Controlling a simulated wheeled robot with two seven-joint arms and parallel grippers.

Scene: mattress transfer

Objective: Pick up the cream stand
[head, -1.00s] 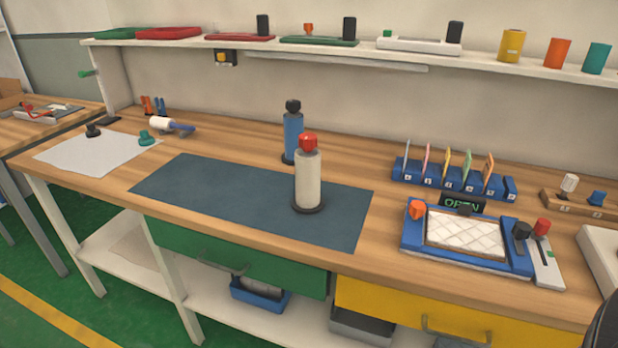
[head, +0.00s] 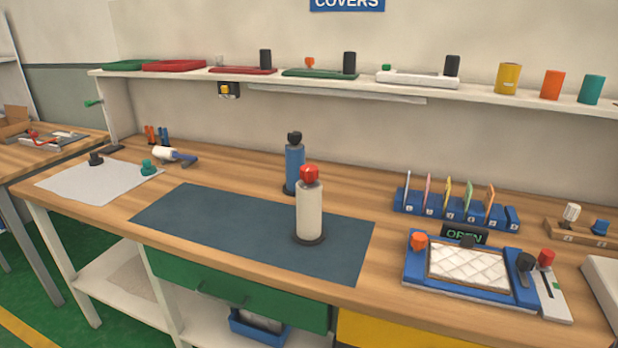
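The cream stand (head: 309,212) is an upright cream cylinder with a red knob on top and a dark round base. It stands on the dark blue-grey mat (head: 200,222) in the middle of the bench. A similar blue stand (head: 294,169) with a black knob stands just behind it to the left, at the mat's back edge. Neither of my grippers shows in the head view.
A blue framed tray with a white quilted pad (head: 468,268) lies to the right under an "OPEN" sign. A blue rack (head: 455,212) of coloured cards stands behind it. A shelf (head: 330,84) with several items runs above. The mat's left part is clear.

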